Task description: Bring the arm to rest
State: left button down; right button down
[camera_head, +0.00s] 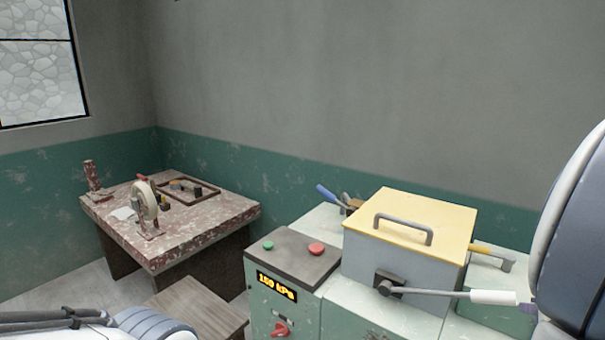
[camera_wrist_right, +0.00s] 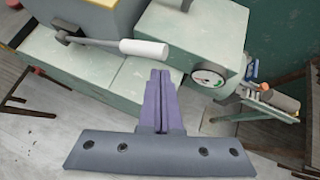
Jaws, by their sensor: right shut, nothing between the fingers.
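My right arm (camera_head: 575,240) fills the right edge of the head view. Part of my left arm (camera_head: 150,325) shows at the bottom left; its gripper is out of view.
The machine carries a box with a yellow lid (camera_head: 425,216) and a control panel (camera_head: 300,252) with a lit kPa display. A round gauge (camera_wrist_right: 208,76) is on it in the wrist view. A worn table (camera_head: 200,232) with tools and a wooden stool (camera_head: 195,306) stand left.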

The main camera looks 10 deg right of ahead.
jog(key=w+a+f+n+g+y, duration=0.15)
jog(key=w+a+n+y, duration=0.35)
jog(key=a+n, duration=0.75)
jog(key=w+a+f+n+g+y, duration=0.15)
jog(key=w+a+n+y, duration=0.25)
jog(key=a+n, duration=0.9)
jog(key=s+a+f+n+g+h, duration=0.1)
jog(key=s+a+n+g, duration=0.1)
jog(key=s+a+n, duration=0.5)
jog(key=s+a+f+n+g+h, duration=0.1)
jog(key=s+a+f+n+g, duration=0.1)
jog(key=s+a+n, duration=0.5)
jog(key=a+n+g, duration=0.1)
jog(key=a+n, duration=0.3)
jog(key=n, duration=0.6)
jog(key=shift+s+a+h, duration=0.2)
jog(key=shift+s+h, duration=0.05)
jog(key=shift+h, duration=0.05)
jog(key=shift+a, duration=0.1)
